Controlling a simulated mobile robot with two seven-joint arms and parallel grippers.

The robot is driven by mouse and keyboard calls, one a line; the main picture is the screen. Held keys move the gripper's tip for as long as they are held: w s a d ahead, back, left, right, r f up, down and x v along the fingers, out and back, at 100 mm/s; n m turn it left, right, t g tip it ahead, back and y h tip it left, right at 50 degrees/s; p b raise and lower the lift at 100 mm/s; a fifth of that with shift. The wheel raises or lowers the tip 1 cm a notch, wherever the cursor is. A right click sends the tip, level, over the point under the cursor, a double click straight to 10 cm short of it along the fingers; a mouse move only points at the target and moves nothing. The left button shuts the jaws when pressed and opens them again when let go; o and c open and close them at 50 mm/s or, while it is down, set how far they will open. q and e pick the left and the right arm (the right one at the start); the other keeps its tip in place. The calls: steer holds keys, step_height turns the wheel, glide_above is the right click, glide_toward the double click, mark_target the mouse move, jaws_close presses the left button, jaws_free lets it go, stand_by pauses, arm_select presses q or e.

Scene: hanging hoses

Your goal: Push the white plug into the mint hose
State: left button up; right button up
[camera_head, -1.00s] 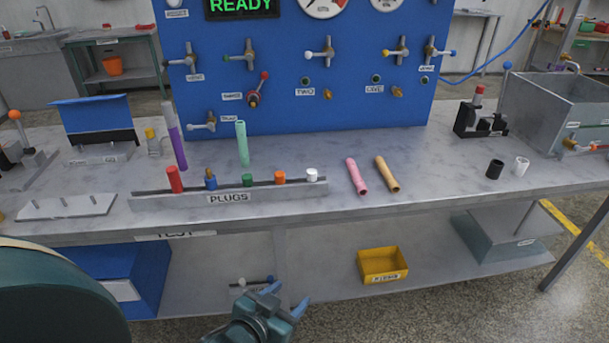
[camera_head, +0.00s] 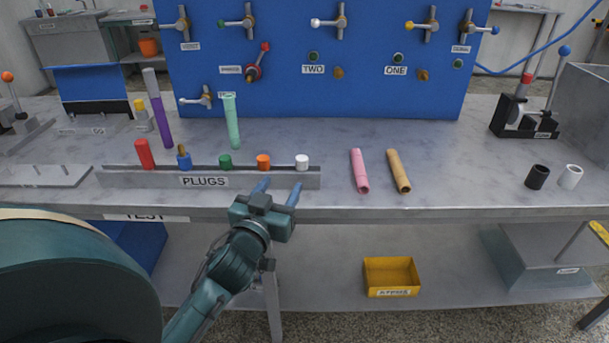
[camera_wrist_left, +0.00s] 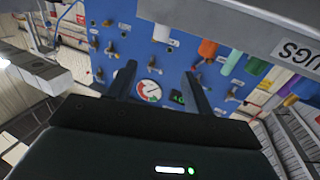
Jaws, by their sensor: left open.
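The white plug (camera_head: 302,161) sits at the right end of the PLUGS rack (camera_head: 112,179). The mint hose (camera_head: 232,124) stands nearly upright behind the rack, in front of the blue panel. My left gripper (camera_head: 279,188) is open and empty, at the rack's front side, a little below and left of the white plug. Its two fingers point toward the rack, apart from the plug. In the left wrist view the open fingers (camera_wrist_left: 160,75) have nothing between them, and the rack's edge crosses the upper right. My right gripper is not in view.
Red (camera_head: 145,154), blue (camera_head: 184,158), green (camera_head: 225,161) and orange (camera_head: 263,162) plugs share the rack. A purple hose (camera_head: 160,118) stands to the left. Pink (camera_head: 359,170) and tan (camera_head: 398,171) hoses lie to the right.

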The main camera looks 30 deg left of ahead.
mark_target(300, 166)
arm_select(q)
steer(key=x, duration=0.2)
steer(key=f+x, duration=0.1)
steer(key=x, duration=0.5)
steer(key=shift+w+d+f, duration=0.1)
steer(key=shift+f, duration=0.1)
steer(key=shift+f+x, duration=0.25)
steer(key=shift+x, duration=1.05)
steer(key=shift+f+x, duration=0.2)
steer(key=shift+x, duration=1.15)
steer(key=shift+d, duration=0.1)
steer(key=shift+c, duration=0.4)
steer(key=c, duration=1)
steer(key=shift+o, duration=0.2)
steer(key=shift+r, duration=0.1)
